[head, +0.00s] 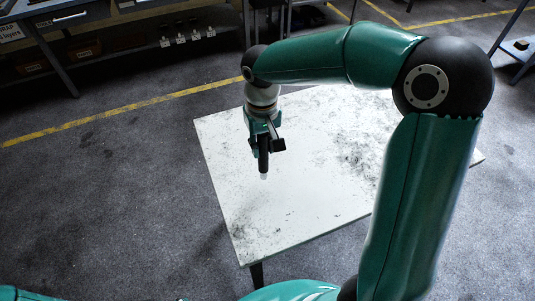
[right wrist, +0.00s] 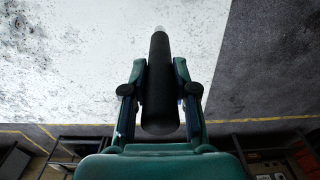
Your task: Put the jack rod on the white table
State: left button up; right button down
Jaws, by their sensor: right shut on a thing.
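The jack rod (head: 264,164) is a black cylinder with a pale tip. My right gripper (head: 266,144) is shut on it and points down over the left part of the white table (head: 290,205). In the head view the rod hangs roughly upright with its pale tip lowest. I cannot tell whether the tip touches the table. In the right wrist view the rod (right wrist: 158,75) lies between the two fingers of the gripper (right wrist: 160,98), its pale tip pointing away over the table top (right wrist: 70,60). My left gripper is not in view.
The table top is scuffed with dark marks and otherwise looks bare; my right arm hides part of it. A workbench (head: 75,25) with drawers and a lower shelf stands at the back left. A yellow line (head: 110,115) crosses the grey floor.

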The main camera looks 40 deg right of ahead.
aim_at(263, 157)
jog(key=shift+f, duration=2.4)
jog(key=c, duration=0.9)
grip_release()
jog(key=shift+f, duration=0.1)
jog(key=shift+r, duration=0.2)
notch_tip(263, 157, up, 12)
jog(key=shift+f, duration=0.1)
